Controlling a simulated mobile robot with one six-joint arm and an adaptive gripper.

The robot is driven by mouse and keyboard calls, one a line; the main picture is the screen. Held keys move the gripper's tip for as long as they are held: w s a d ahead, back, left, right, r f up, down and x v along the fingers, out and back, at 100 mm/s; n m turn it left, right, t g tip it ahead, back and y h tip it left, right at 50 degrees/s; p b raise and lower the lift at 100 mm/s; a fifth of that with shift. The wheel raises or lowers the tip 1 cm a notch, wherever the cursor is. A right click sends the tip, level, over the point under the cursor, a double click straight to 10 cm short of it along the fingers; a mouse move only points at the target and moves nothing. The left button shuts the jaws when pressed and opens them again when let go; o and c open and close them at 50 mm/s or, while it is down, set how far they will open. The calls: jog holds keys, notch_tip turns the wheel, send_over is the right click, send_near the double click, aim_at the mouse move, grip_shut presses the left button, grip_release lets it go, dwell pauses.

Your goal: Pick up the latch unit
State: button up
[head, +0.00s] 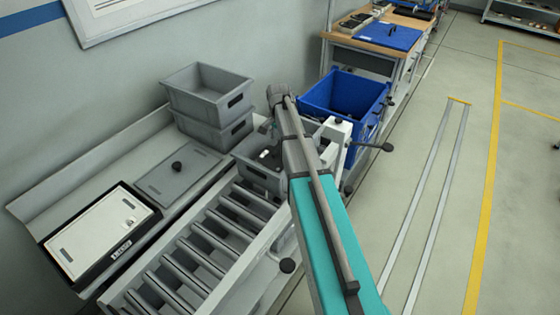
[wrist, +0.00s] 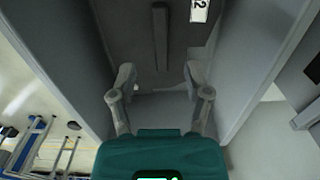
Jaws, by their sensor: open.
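My gripper (wrist: 159,80) is open in the wrist view, with its two pale fingers apart and nothing between them. It points into a grey space between two grey walls. A dark elongated bar (wrist: 160,38) lies ahead, beyond the fingertips and roughly midway between them. A white label with a 2 (wrist: 199,10) is at the top edge. I cannot tell whether the bar is the latch unit. In the head view, my arm partly covers a grey crate (head: 262,180) at the end of the roller conveyor, and a small white piece shows at its opening.
Two stacked grey crates (head: 207,95) stand by the wall. A grey lid with a black knob (head: 178,178) and a pale panel (head: 103,230) lie on the left bench. Rollers (head: 190,255) run in front. A blue bin (head: 345,95) is right of my arm. The right floor is clear.

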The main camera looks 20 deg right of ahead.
aim_at(279, 149)
jog(key=shift+f, duration=0.1)
dwell(0.3)
jog(key=shift+a+f+b, duration=0.1)
jog(key=shift+f+b, duration=2.45)
jog(key=shift+b, duration=0.05)
grip_shut()
